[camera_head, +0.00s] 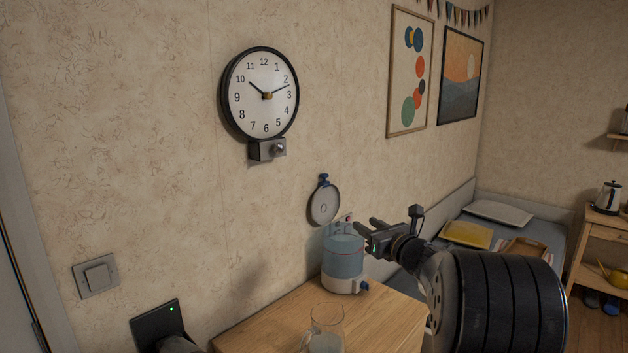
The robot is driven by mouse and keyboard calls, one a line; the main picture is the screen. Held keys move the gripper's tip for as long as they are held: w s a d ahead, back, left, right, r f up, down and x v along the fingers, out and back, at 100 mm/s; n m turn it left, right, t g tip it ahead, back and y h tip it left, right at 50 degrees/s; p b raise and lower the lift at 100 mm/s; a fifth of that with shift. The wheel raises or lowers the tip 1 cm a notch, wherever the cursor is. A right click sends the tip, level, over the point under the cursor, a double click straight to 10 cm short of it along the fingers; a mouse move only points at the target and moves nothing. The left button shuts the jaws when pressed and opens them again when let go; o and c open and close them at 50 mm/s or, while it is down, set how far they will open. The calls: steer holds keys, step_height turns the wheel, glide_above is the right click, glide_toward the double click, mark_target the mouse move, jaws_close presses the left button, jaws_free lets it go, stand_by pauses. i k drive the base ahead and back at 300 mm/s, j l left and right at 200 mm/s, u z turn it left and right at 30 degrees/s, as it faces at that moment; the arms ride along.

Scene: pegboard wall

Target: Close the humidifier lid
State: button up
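The humidifier (343,262) stands on the wooden cabinet top near the wall, with a translucent blue tank, a white base and a blue knob low on its right. My gripper (366,227) is just above and right of the humidifier, pointing left. Its two fingers are apart with nothing seen between them. It looks clear of both the disc and the tank.
A clear glass jug (326,328) stands on the wooden cabinet top (275,321) in front of the humidifier. A wall socket (346,219) is behind the gripper. A clock (262,94) hangs higher up. A bed (480,238) lies beyond my arm at right.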

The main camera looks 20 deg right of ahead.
mark_target(324, 202)
steer(key=i+l+u, duration=0.1)
steer(key=l+u, duration=0.2)
steer(key=i+l+u, duration=0.1)
steer(key=l+u, duration=0.5)
steer(key=i+l+u, duration=0.1)
steer(key=l, duration=1.85)
steer(key=i+u, duration=0.05)
